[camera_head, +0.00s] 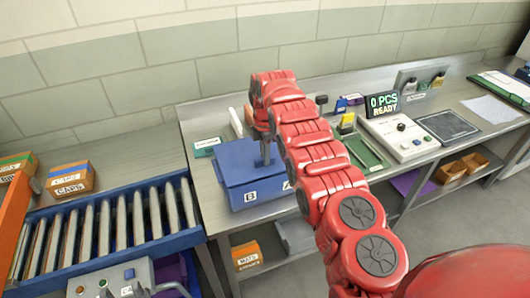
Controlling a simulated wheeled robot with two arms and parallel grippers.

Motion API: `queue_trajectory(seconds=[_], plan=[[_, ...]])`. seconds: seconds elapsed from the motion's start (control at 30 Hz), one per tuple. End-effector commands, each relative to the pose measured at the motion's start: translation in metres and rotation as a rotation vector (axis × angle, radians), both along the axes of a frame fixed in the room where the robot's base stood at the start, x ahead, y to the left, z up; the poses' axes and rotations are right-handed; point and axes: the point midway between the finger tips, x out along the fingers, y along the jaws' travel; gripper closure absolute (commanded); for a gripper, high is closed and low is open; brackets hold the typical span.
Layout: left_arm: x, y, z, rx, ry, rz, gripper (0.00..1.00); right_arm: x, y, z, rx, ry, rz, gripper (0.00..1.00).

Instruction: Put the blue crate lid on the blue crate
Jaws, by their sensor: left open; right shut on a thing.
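The blue crate (255,194) stands on the near left end of the grey workbench, with a white letter label on its front. The blue crate lid (233,157) shows as a flat blue panel over the crate's top. I cannot tell whether it rests flush on the rim or sits slightly above it. My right gripper (265,160) points down at the middle of the lid and is shut on it. My red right arm hides the right part of the crate and lid. My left gripper is not in view.
A roller conveyor (110,225) with blue rails runs at the left, beside the bench (195,118). A teal box (206,147) lies behind the crate. Right of my arm are a green tray (364,152), a white control box (400,137) and a sign (382,104).

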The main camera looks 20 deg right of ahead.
Motion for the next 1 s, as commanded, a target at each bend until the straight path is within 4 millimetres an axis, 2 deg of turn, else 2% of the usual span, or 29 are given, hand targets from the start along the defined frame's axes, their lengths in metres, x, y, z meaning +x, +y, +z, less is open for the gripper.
queue_trajectory(seconds=[1.0], plan=[[0.0,0.0,-0.007,0.0,0.0,0.0,0.5,0.0,0.0,-0.011,0.0,0.0,0.0,1.0]])
